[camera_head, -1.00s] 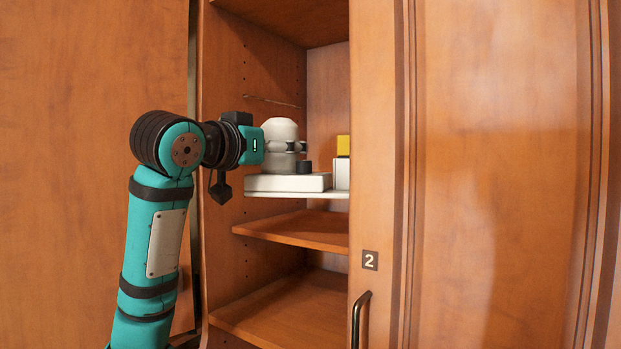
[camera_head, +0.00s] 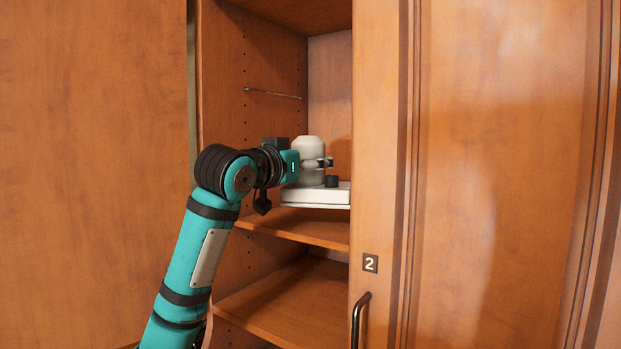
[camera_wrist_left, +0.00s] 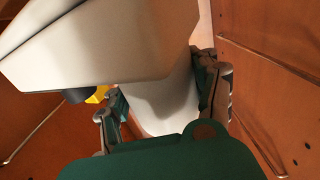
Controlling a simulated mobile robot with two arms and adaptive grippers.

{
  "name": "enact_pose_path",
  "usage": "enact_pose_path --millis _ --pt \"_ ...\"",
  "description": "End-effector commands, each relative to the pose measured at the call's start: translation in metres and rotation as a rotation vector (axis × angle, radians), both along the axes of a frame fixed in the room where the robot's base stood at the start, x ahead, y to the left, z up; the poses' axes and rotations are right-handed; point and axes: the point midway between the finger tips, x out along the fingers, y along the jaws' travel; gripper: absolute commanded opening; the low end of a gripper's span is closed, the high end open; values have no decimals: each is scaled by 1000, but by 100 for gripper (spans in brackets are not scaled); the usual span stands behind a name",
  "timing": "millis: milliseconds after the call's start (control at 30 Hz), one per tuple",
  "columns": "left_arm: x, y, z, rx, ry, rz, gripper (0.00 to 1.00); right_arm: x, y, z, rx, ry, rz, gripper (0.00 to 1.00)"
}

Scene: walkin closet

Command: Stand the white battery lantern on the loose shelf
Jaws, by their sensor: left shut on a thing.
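The white battery lantern (camera_head: 310,155) has a rounded pale body above a broad white base (camera_head: 316,194). A small dark knob (camera_head: 331,181) shows above the base. My left gripper (camera_head: 318,163) is shut on the body from the left, inside the cabinet. In the left wrist view the body (camera_wrist_left: 165,103) is between the fingers (camera_wrist_left: 165,95), with the base (camera_wrist_left: 100,50) across the top. In the head view the base appears over a wooden shelf (camera_head: 300,227); I cannot tell whether it touches or which board is loose. My right gripper is not in view.
The cabinet's left wall (camera_head: 225,130) has peg holes and a thin dark rod (camera_head: 272,93). Door 2 (camera_head: 378,150) hides the cabinet's right part. A lower shelf (camera_head: 285,305) is bare where visible. Something yellow (camera_wrist_left: 98,95) shows in the wrist view.

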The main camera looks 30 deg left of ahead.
Motion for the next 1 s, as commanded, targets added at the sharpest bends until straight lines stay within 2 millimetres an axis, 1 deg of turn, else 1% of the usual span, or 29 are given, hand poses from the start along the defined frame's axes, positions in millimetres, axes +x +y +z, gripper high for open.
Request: enact_pose_path --millis 200,300,700,733,900,933,1000 --pt "-1 0 -25 0 -2 1 4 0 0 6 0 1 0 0" --pt "2 0 -29 -1 -3 1 4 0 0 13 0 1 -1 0" --pt "3 0 -36 -2 -5 0 4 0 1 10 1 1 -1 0" --pt "3 0 -37 0 0 0 62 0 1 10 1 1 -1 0" --pt "4 0 -37 0 1 1 84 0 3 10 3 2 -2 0" --pt "4 0 -37 0 1 1 87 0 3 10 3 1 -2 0" --pt "4 0 -37 0 1 1 87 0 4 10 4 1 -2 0"
